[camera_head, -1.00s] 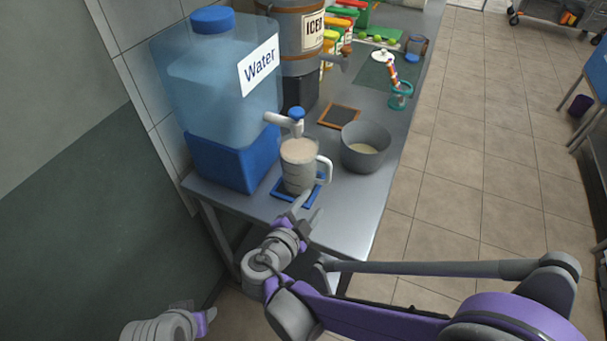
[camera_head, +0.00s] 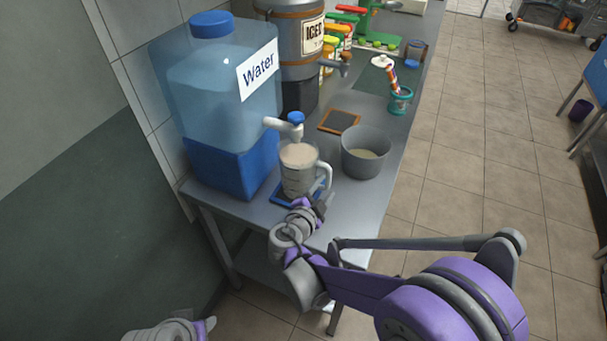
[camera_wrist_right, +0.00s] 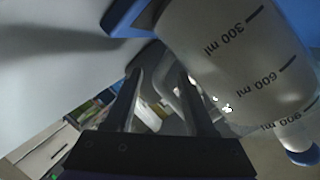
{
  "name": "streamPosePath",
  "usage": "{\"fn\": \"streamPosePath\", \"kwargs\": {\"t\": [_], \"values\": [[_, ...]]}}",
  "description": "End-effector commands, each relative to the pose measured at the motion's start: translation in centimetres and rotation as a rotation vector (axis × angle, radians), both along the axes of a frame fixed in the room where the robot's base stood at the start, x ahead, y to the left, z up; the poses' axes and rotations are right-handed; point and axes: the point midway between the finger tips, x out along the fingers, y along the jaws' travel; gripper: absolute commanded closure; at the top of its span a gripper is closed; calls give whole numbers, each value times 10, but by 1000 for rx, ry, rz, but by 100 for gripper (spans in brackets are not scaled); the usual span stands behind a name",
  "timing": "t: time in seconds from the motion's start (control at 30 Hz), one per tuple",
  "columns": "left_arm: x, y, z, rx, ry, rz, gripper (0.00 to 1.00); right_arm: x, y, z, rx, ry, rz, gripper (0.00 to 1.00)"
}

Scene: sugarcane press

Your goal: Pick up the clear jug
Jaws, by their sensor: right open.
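The clear jug (camera_head: 297,180) holds a pale, cloudy content. It stands upright on a blue-edged mat (camera_head: 283,196) under the water dispenser's tap, its handle facing right. My right gripper (camera_head: 319,204) is just in front of the jug, low beside the handle side. In the right wrist view the open fingers (camera_wrist_right: 160,78) are beside the jug wall (camera_wrist_right: 232,50), which carries ml marks and appears upside down. A pale curved part, seemingly the handle, shows between the fingers; I cannot tell if they touch it. My left gripper (camera_head: 207,327) shows only partly at the bottom edge.
The blue water dispenser (camera_head: 220,110) stands behind and left of the jug, its tap (camera_head: 287,126) close above the rim. A small framed board (camera_head: 339,121) lies behind. The front counter corner is mostly clear.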

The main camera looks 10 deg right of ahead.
Motion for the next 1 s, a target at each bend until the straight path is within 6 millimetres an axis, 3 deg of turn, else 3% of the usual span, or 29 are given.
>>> {"fn": "streamPosePath", "kwargs": {"t": [0.17,0.2,0.5,1.0], "values": [[0,0,0,0,0,0,50,0,0,0,0,0,0,45],[0,0,0,0,0,0,50,0,0,0,0,0,0,48],[0,0,0,0,0,0,50,0,0,0,0,1,-1,100],[0,0,0,0,0,0,50,0,0,0,1,0,-2,100]]}}
